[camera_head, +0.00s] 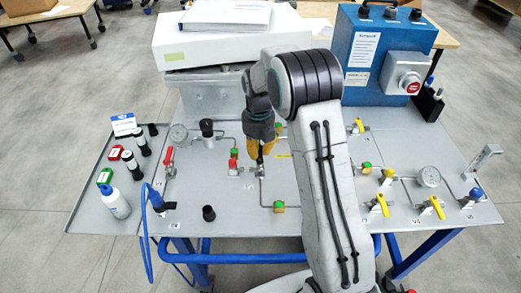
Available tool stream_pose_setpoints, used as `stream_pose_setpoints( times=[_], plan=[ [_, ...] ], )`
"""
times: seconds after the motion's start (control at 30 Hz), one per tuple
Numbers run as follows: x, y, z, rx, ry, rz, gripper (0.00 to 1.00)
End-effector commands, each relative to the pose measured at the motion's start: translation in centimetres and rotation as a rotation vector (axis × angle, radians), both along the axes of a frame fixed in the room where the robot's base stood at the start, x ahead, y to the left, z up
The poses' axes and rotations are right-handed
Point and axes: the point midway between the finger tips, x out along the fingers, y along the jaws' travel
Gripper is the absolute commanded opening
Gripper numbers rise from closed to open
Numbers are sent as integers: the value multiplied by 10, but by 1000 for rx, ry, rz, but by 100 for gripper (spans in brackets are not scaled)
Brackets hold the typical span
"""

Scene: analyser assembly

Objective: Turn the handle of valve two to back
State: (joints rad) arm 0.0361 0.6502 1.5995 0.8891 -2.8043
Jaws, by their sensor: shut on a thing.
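My gripper (261,153) points down over the panel, left of the middle, with its yellow fingers shut on a valve handle. The fingers hide most of this handle, so its direction cannot be made out. The valve body (260,171) sits on the panel just below the fingertips. I take this to be valve two, but its label is too small to read.
A red-handled valve (233,163) stands close on the left, and another red handle (168,157) is farther left. Several yellow-handled valves (383,204) stand right of my arm. A blue box (384,60) and a white device (222,45) stand behind. A white bottle (114,201) is front left.

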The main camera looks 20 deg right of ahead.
Motion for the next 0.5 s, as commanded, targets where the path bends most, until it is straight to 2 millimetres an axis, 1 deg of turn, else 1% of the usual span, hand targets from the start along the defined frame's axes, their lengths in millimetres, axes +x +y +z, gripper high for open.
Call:
stream_pose_setpoints(
  times=[0.03, 0.23, 0.5],
  plan=[
    [-4, 1, -6, 1, 18, 18, 0],
    [-4, 3, -6, 1, 19, 64, 0],
    [-4, 3, -6, 2, 19, 78, 0]
  ],
)
